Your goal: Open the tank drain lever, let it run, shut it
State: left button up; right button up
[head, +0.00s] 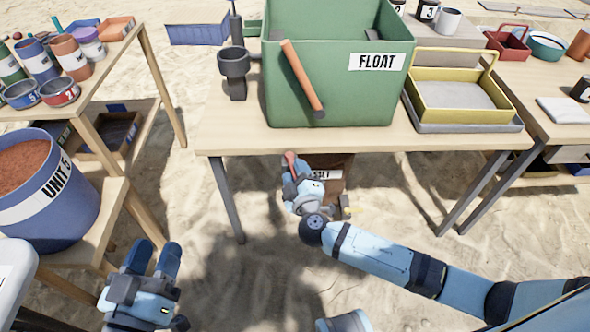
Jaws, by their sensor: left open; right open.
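The green tank (320,95) labelled FLOAT stands on the middle table. An orange lever (300,75) shows on its front face, tilted, with its upper end to the left and its lower end at a dark piece near the tank's base. My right gripper (291,170) is open, below and in front of the table's front edge, apart from the lever. A small red part shows at its fingertips; I cannot tell what it is. My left gripper (167,258) is open and empty at the lower left, over the sand.
A brown container (335,165) with a partly hidden label is under the table behind my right gripper. A dark cup-shaped stand (234,70) is left of the tank, a yellow basket (450,95) right. The blue UNIT 5 bucket (60,205) is near my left gripper.

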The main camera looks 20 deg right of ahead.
grip_shut()
pick_arm(q)
jog(key=shift+s+d, duration=0.1)
jog(key=shift+s, duration=0.05)
